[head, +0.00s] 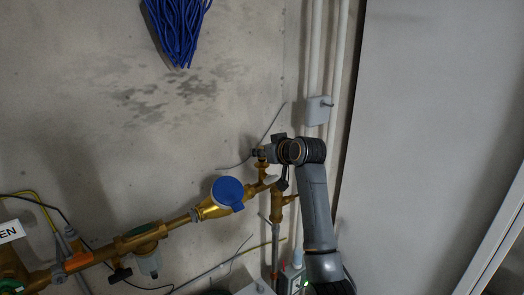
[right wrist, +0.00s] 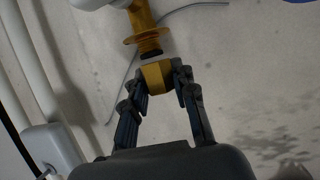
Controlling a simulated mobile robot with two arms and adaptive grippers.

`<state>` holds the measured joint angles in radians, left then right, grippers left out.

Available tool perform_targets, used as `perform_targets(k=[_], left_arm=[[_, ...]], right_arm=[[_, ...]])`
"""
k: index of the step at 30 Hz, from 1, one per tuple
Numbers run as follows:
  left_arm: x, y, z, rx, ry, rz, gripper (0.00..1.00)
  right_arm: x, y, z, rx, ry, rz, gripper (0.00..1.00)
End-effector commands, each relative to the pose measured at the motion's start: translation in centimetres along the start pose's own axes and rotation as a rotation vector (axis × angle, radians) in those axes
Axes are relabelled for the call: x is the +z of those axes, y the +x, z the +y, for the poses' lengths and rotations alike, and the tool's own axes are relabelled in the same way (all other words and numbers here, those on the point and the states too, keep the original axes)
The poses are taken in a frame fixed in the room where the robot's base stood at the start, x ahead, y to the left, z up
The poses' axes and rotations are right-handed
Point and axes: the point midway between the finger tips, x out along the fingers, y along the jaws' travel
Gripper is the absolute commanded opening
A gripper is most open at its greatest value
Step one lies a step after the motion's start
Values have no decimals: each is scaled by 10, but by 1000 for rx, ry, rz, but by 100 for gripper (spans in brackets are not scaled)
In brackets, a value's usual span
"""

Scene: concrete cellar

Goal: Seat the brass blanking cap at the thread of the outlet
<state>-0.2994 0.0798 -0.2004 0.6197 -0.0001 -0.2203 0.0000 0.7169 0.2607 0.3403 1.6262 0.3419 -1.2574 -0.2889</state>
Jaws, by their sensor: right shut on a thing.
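The brass blanking cap (right wrist: 157,77) is between the fingertips of my right gripper (right wrist: 161,78) in the right wrist view, and the gripper is shut on it. The brass outlet (right wrist: 144,29) comes in from the top of that view, with a wide flange and a dark end (right wrist: 149,48) facing the cap. A narrow gap shows between the cap and that end. In the head view my right gripper (head: 265,154) is by the brass pipework at the outlet, and the cap is too small to tell apart there. My left gripper is not in view.
The brass pipe run (head: 165,229) crosses the wall, with a blue-lidded meter (head: 228,193) left of my arm. A grey wall box (head: 318,111) and white vertical pipes (head: 314,45) stand above it. Blue strands (head: 180,28) hang at the top. Thin cables lie against the wall.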

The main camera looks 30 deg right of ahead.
Motion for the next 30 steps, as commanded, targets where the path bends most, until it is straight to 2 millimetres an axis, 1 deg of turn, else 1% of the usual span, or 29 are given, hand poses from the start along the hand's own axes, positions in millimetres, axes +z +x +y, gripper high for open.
perform_targets(k=[3, 14, 30], left_arm=[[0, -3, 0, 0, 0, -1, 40], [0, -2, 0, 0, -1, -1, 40], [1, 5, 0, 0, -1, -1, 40]], right_arm=[[-1, 0, 0, 0, 0, 0, 0], [0, 0, 0, 0, 0, 1, 0], [13, 5, 0, -1, 0, 0, 0]])
